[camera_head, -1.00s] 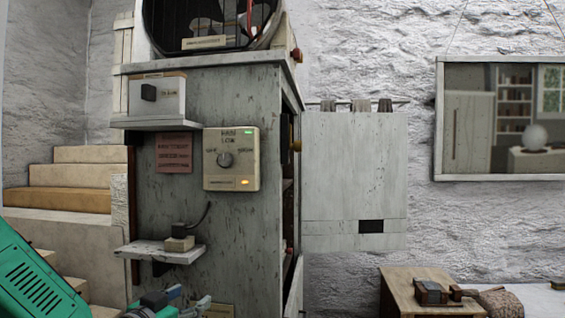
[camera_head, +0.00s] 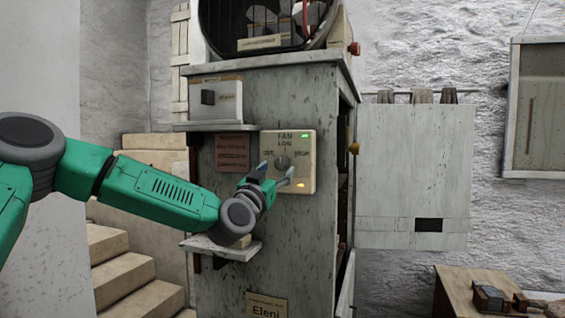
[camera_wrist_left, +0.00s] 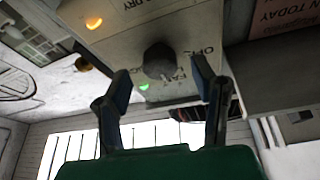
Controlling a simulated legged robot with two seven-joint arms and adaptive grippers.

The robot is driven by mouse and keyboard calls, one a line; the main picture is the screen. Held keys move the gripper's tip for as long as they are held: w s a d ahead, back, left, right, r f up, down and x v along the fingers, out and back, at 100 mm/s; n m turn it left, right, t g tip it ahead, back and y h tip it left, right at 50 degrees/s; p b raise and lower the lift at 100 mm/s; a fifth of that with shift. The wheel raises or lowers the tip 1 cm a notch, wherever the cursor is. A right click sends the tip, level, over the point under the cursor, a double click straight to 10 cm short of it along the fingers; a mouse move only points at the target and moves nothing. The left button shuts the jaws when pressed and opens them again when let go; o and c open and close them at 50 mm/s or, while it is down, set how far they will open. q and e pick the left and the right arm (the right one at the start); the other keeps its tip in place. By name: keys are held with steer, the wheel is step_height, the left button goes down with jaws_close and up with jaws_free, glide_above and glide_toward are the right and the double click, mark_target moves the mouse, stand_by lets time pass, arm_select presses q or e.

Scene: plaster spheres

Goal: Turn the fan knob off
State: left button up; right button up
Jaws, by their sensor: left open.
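The fan panel (camera_head: 306,180) is a cream box on the grey cabinet's front, with a green light at top and an amber light at bottom. Its round dark knob (camera_head: 282,162) sits mid-panel, below the "FAN LOW" lettering. Its exact setting is hard to read. My left gripper (camera_head: 275,173) is open in front of the panel, just below the knob. In the left wrist view the panel appears upside down, and the knob (camera_wrist_left: 160,60) lies beyond and between the two spread fingertips (camera_wrist_left: 161,83), with nothing gripped. My right gripper is not in view.
A small shelf (camera_head: 222,248) juts out below my left wrist, and another shelf (camera_head: 215,126) with a switch box (camera_head: 215,100) is up left. Stairs (camera_head: 135,265) lie at left.

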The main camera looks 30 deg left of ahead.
mark_target(280, 166)
arm_select(q)
steer(key=shift+x, duration=1.7)
steer(key=c, duration=1.2)
steer(key=shift+o, duration=0.2)
